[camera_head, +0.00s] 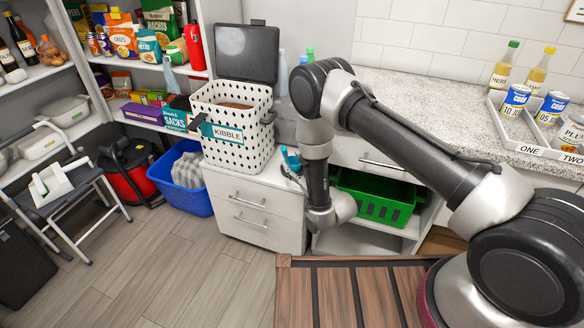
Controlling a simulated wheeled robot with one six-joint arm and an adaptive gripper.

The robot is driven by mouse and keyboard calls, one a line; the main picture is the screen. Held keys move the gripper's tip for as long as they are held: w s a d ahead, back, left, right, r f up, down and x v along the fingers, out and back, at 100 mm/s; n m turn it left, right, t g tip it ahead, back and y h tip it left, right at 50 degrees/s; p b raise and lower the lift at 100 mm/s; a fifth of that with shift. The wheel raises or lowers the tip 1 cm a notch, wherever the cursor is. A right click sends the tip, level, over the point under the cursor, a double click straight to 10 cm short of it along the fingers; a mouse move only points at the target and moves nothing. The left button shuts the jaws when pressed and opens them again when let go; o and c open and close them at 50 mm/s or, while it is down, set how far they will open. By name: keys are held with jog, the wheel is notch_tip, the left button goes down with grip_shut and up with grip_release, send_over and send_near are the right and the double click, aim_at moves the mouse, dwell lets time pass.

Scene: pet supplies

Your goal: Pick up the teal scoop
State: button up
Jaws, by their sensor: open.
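The teal scoop (290,158) is on the low white cabinet, just right of the kibble bin. Part of it is hidden behind my arm. My gripper (291,176) shows only as a small dark part beside my wrist, close to the near side of the scoop. The jaws look open, and nothing is seen held in them. Whether they touch the scoop cannot be told.
The white dotted kibble bin (222,130) stands on the white cabinet (254,205) with its lid (247,54) raised. A green crate (375,201) sits on a shelf right of my wrist. A blue bin (183,188) stands on the floor. Shelves and a folding step stool (62,190) are at left.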

aim_at(287, 158)
jog(key=x, duration=0.6)
jog(key=shift+w+f, duration=0.25)
grip_shut()
